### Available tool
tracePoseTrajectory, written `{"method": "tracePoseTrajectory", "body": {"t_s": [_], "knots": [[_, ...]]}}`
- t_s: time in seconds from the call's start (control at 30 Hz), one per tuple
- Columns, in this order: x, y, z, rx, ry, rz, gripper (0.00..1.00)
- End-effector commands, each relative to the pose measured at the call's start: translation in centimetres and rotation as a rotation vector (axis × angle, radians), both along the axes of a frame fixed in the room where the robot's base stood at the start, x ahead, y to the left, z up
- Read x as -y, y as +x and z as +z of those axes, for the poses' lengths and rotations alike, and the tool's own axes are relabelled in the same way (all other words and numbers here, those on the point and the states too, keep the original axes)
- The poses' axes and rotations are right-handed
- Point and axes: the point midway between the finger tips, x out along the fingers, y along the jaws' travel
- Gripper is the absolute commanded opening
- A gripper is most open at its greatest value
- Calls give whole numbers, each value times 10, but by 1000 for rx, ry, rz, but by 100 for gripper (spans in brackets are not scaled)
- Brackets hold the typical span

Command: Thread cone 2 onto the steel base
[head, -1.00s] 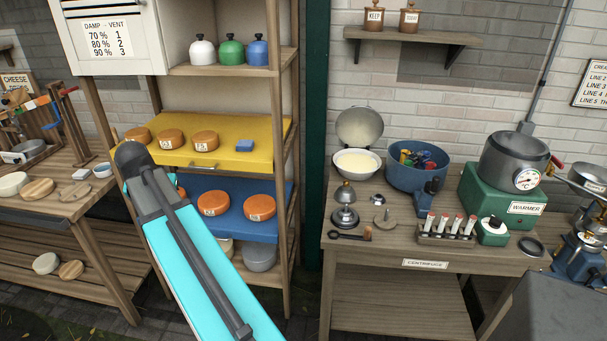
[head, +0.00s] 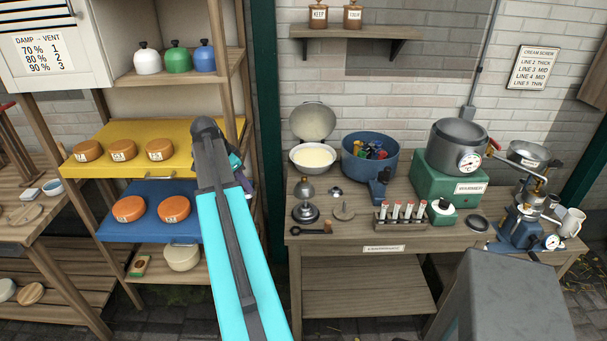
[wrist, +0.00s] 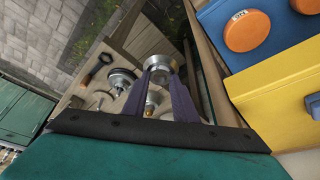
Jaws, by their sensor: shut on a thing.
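My gripper (wrist: 160,72) is shut on a small silver cone (wrist: 158,62) with a flared rim, held between two dark fingers; no number on it is readable. In the head view my gripper (head: 240,172) is mostly hidden behind my arm, in front of the shelf's right post, and the held cone cannot be made out. The round steel base (head: 305,212) stands on the bench's left front, apart from my gripper; it also shows in the wrist view (wrist: 119,82). A brass-topped steel bell (head: 304,188) stands behind it.
A spanner (head: 311,230), a flat disc with a pin (head: 344,212) and a small metal piece (head: 335,191) lie near the base. A tube rack (head: 400,217), blue tub (head: 370,158) and green warmer (head: 450,180) stand rightward. Shelf trays (head: 125,233) carry orange cheeses.

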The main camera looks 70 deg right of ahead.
Motion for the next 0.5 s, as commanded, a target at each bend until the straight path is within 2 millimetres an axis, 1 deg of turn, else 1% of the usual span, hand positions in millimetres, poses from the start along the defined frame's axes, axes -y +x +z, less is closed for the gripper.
{"method": "tracePoseTrajectory", "body": {"t_s": [0.03, 0.2, 0.4, 0.5], "knots": [[13, -15, 3, -1, 1, -57, 0], [46, -65, 3, -2, 1, -241, 0], [77, -123, 4, 0, 2, -444, 0], [86, -147, 4, 0, 2, -524, 0]]}}
